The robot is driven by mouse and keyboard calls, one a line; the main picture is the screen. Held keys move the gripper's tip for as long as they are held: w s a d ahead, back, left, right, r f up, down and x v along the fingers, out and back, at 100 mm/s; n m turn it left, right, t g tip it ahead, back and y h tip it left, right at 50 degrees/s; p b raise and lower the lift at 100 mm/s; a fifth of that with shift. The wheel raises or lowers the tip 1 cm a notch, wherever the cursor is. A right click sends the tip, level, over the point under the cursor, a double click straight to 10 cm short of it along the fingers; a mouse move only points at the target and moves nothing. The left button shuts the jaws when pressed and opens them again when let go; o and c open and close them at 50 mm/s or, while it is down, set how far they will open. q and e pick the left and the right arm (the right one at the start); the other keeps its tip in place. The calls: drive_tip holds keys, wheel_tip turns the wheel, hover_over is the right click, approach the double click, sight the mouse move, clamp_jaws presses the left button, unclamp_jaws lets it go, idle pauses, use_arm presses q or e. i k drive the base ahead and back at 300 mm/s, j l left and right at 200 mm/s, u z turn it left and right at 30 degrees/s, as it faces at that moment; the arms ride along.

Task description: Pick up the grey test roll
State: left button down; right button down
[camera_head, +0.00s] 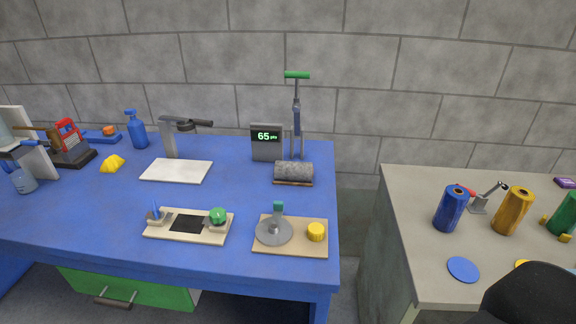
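The grey test roll (294,171) is a short, mottled grey cylinder lying on its side. It rests on a brown base (293,183) near the right edge of the blue table (110,213). Behind it stands an upright grey post with a green crossbar handle (297,75). The roll's front and ends are unobstructed; its underside is hidden. Neither of my grippers is in view.
A display (266,141) reading 65 stands behind the roll, to the left. A board with a grey disc and yellow knob (316,232) lies in front. Blue (451,208) and yellow rolls (513,210) stand on the grey counter, across a gap.

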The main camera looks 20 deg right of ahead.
sight(283, 170)
drive_tip(key=z, duration=1.85)
drive_tip(key=k+l, duration=0.15)
drive_tip(key=k, duration=0.55)
